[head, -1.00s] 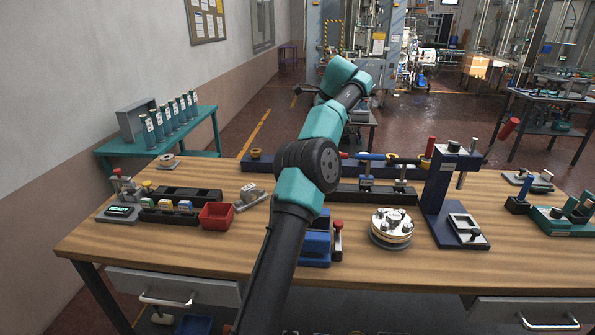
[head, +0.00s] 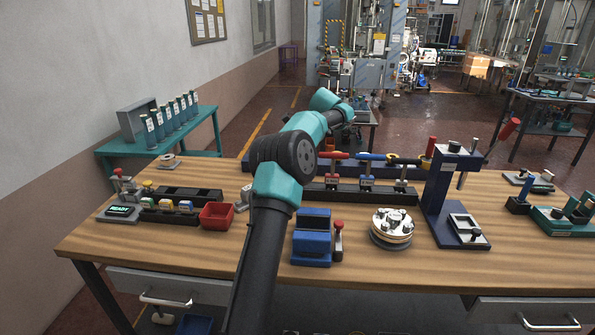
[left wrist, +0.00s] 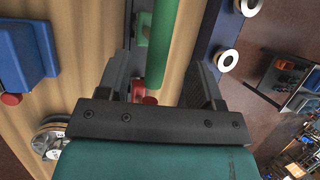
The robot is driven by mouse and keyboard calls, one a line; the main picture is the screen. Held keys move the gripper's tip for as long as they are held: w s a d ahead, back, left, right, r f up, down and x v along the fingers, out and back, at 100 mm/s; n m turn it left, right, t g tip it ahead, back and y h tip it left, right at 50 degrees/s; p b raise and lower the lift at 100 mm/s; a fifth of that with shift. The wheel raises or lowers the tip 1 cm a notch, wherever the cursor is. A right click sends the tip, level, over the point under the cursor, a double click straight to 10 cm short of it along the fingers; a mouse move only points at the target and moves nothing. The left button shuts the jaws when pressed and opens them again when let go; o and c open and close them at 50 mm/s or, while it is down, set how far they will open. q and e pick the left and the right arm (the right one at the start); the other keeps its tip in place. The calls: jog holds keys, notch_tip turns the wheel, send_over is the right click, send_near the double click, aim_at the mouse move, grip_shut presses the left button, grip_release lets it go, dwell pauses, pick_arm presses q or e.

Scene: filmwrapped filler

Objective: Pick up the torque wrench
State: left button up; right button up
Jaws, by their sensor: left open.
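I cannot tell for certain which tool is the torque wrench. Tools with red (head: 333,155), blue (head: 371,156) and black (head: 405,160) crossbar handles stand in a long dark rack (head: 330,194). In the left wrist view my left gripper (left wrist: 163,65) is open, its fingers on either side of a green bar-shaped handle (left wrist: 158,35). Contact cannot be seen. A red part (left wrist: 140,92) shows below the green handle. In the head view my left arm rises across the bench and hides its gripper and the rack's left part. My right gripper is not in view.
A blue block (head: 311,240) with a red-knobbed lever is in front of the rack. A round metal fixture (head: 392,228) and a dark blue stand (head: 437,190) are to the right. A red bin (head: 216,216) is left. The front strip of bench is mostly clear.

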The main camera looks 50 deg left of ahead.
pick_arm(q)
jog(key=shift+x, duration=2.55)
grip_shut()
